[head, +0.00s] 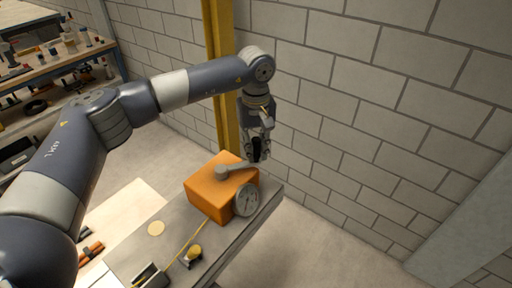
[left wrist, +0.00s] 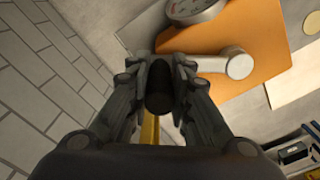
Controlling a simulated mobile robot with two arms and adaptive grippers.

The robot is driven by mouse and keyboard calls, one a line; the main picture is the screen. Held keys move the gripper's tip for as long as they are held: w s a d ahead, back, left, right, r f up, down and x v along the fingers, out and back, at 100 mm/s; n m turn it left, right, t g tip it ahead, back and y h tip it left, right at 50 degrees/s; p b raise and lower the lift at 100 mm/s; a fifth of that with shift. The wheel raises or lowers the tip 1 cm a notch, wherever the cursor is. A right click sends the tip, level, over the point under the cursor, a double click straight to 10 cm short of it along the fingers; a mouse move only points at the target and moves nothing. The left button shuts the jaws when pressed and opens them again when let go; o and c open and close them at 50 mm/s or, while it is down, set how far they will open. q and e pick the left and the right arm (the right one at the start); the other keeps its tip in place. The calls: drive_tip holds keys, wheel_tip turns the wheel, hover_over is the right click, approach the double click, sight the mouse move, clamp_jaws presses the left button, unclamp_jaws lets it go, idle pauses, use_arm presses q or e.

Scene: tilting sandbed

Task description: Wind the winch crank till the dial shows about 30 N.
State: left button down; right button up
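The orange winch box (head: 207,190) sits on a grey bench. Its grey crank arm (head: 238,168) lies across the top, from a round hub to its outer end; it also shows in the left wrist view (left wrist: 212,64). The round grey dial (head: 246,200) is on the box's front side and partly shows in the left wrist view (left wrist: 190,8); its reading is too small to tell. My left gripper (head: 259,150) is at the crank's outer end. In the left wrist view its fingers close on both sides of the dark crank handle (left wrist: 160,92). My right gripper is out of view.
The grey bench (head: 177,220) carries a yellow line running from the box to a small yellow-topped fitting (head: 193,253). A yellow post (head: 219,60) and a block wall stand behind. A cluttered workbench (head: 55,65) is at the far left. The floor at right is clear.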

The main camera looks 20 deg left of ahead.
use_arm(q)
drive_tip(key=shift+s, duration=0.1)
drive_tip(key=s+m+b, duration=0.1)
drive_tip(key=s+d+m+b, duration=0.1)
drive_tip(key=b, duration=0.1)
drive_tip(key=m+b, duration=0.1)
drive_tip(key=shift+s+d+f+m+b, duration=0.25)
drive_tip(key=shift+s+m+b, duration=0.05)
drive_tip(key=shift+s+m, duration=0.1)
drive_tip(key=shift+s+d+r+m+b, duration=0.1)
drive_tip(key=shift+s+r+m+b, duration=0.1)
drive_tip(key=shift+s+m+b, duration=0.25)
drive_tip(key=shift+s+m, duration=0.15)
drive_tip(key=shift+m, duration=0.1)
drive_tip(key=shift+r, duration=0.1)
drive_tip(key=c, duration=1.5)
unclamp_jaws()
drive_tip(key=shift+o, duration=0.3)
